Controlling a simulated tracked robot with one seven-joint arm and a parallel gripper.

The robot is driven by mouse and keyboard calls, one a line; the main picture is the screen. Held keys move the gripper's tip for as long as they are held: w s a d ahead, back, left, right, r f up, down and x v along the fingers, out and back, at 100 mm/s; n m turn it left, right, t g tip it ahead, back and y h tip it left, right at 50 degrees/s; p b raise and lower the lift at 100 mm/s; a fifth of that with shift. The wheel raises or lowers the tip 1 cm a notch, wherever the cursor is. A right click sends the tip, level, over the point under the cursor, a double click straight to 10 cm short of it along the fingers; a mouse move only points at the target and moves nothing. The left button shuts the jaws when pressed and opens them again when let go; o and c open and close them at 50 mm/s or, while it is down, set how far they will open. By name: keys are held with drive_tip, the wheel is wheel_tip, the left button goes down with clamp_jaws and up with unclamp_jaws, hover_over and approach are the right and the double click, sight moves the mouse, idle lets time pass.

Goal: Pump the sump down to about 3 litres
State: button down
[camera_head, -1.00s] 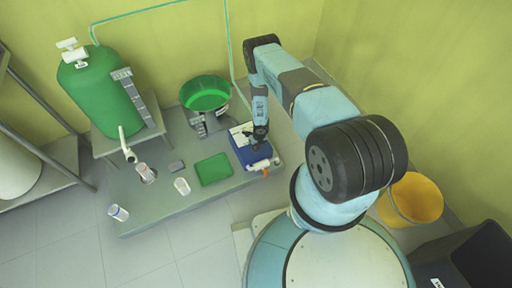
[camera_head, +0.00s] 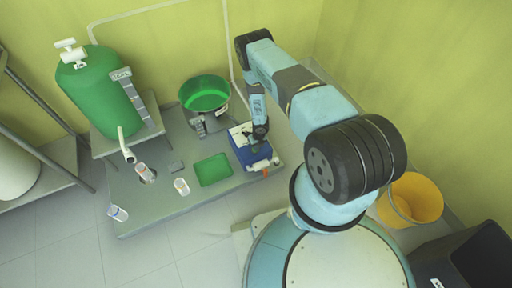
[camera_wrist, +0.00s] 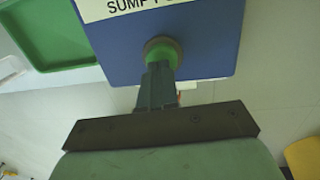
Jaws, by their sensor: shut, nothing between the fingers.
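The blue pump box (camera_head: 238,150) stands on the grey platform, and its white label reading "SUMP P…" shows in the wrist view (camera_wrist: 135,5). A round green button (camera_wrist: 161,51) with a brownish rim is on the box. My gripper (camera_wrist: 158,72) is shut and empty, its tips over the lower part of the button; I cannot tell whether they touch it. In the head view my gripper (camera_head: 259,132) is at the box. The open round vessel (camera_head: 205,84) with green inside stands behind, a grey scale (camera_head: 199,126) at its front; its reading is too small to tell.
A large green tank (camera_head: 96,92) with a scale strip and a spout stands left. A pale hose (camera_head: 228,40) runs along the wall. A green tray (camera_head: 214,170) and several small cups lie on the platform. A yellow bucket (camera_head: 424,199) stands right.

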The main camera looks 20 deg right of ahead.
wheel_tip(320, 180, up, 12)
drive_tip(key=d, duration=0.1)
drive_tip(key=shift+w+d+r, duration=0.15)
drive_tip(key=shift+d, duration=0.2)
idle(1.3)
drive_tip(key=shift+s+a+r, duration=0.1)
drive_tip(key=shift+s+r, duration=0.25)
drive_tip(key=shift+r, duration=0.5)
drive_tip(key=f, duration=0.9)
drive_tip(key=w+a+f, duration=0.1)
drive_tip(key=f, duration=0.4)
drive_tip(key=shift+a, duration=0.1)
